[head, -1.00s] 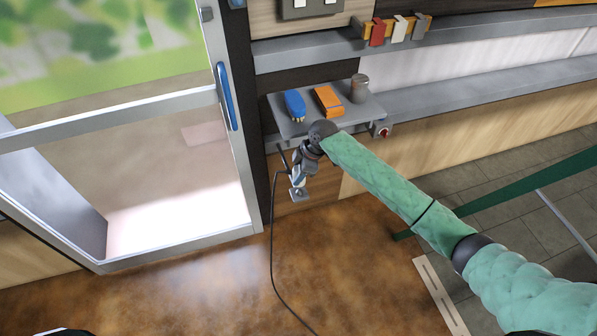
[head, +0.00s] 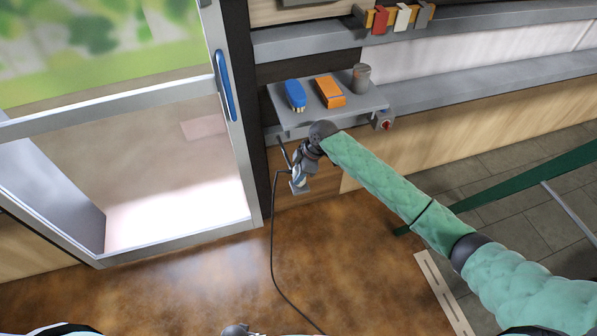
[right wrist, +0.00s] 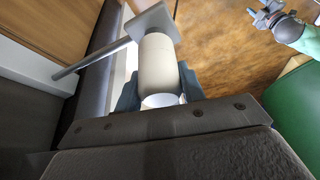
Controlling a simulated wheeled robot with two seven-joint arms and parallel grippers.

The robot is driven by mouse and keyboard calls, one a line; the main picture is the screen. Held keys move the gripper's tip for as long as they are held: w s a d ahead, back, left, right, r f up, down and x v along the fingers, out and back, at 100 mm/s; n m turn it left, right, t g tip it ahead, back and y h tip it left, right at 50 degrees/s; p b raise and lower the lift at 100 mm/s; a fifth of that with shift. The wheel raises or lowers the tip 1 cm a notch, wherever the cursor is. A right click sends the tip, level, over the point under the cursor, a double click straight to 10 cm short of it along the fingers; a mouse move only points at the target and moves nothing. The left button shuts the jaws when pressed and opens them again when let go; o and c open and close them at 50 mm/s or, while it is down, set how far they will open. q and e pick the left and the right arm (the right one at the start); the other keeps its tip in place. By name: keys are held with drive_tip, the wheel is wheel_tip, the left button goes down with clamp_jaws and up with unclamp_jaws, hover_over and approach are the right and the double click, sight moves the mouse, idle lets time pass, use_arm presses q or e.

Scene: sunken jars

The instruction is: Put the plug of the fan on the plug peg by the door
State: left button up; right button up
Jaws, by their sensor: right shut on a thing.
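My right gripper (head: 297,180) is low by the wall just right of the door frame. In the right wrist view it is shut on the plug (right wrist: 158,70), a cream cylinder with a square grey plate at its far end. The plug peg (right wrist: 90,60), a thin grey rod, runs from the wall side to the plate's left edge. I cannot tell whether they touch. In the head view the peg (head: 282,151) is a short dark rod above the gripper. A dark cord (head: 273,250) hangs to the floor. My left gripper (right wrist: 268,14) shows small; its jaws are unclear.
A grey shelf (head: 290,119) above the gripper holds a blue brush (head: 295,94), an orange box (head: 329,92) and a grey canister (head: 361,77). The glass door (head: 160,160) with a blue handle (head: 226,86) is at left. A green bar (head: 500,187) crosses at right. The brown floor is clear.

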idle(0.5)
drive_tip(key=shift+f, duration=0.8)
drive_tip(key=shift+f, duration=0.25)
drive_tip(key=o, duration=1.7)
